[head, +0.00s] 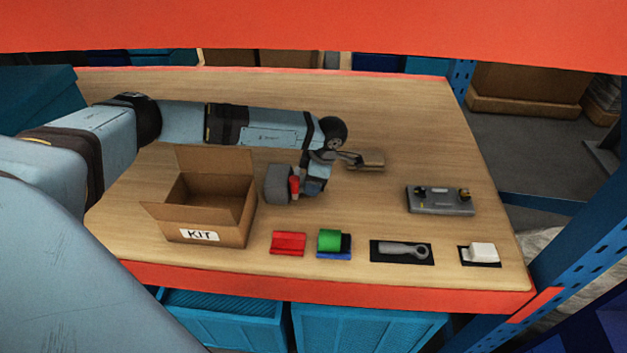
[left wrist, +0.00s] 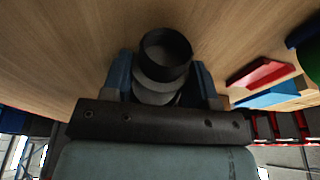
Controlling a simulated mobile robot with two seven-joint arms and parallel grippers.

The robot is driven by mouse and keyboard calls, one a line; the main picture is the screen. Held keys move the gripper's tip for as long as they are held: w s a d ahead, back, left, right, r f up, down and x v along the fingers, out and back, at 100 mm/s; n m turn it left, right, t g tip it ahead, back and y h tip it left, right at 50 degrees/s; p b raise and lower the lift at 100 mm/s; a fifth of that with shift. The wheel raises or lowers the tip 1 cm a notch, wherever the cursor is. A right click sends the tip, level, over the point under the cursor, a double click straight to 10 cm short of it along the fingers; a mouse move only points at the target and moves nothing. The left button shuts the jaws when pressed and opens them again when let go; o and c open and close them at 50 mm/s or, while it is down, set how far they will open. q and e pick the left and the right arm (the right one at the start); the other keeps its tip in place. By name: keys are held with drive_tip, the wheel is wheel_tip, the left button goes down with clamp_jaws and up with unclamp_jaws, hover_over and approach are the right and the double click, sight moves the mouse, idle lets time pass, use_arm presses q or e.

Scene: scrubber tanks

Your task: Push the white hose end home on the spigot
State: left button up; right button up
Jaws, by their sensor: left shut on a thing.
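My left gripper (head: 300,184) reaches in from the left over the table, just right of an open cardboard box. In the left wrist view the gripper (left wrist: 162,78) is shut on a dark round piece (left wrist: 165,50), which has an open ring at its end and a grey lower part. In the head view a grey rounded body (head: 277,185) by the fingers may be this same piece. I cannot tell whether it touches the table. I cannot make out a white hose end or a spigot in either view. My right gripper is not in view.
The cardboard box (head: 205,232) is marked KIT. Along the front lie a red piece (head: 288,243), a green roll (head: 329,240), a grey wrench-like part (head: 403,250) and a white block (head: 482,252). A grey unit (head: 440,201) stands at right. The table's back right is clear.

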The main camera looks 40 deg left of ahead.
use_arm(q)
drive_tip(key=shift+s+a, duration=0.4)
drive_tip(key=shift+a, duration=0.4)
idle(0.6)
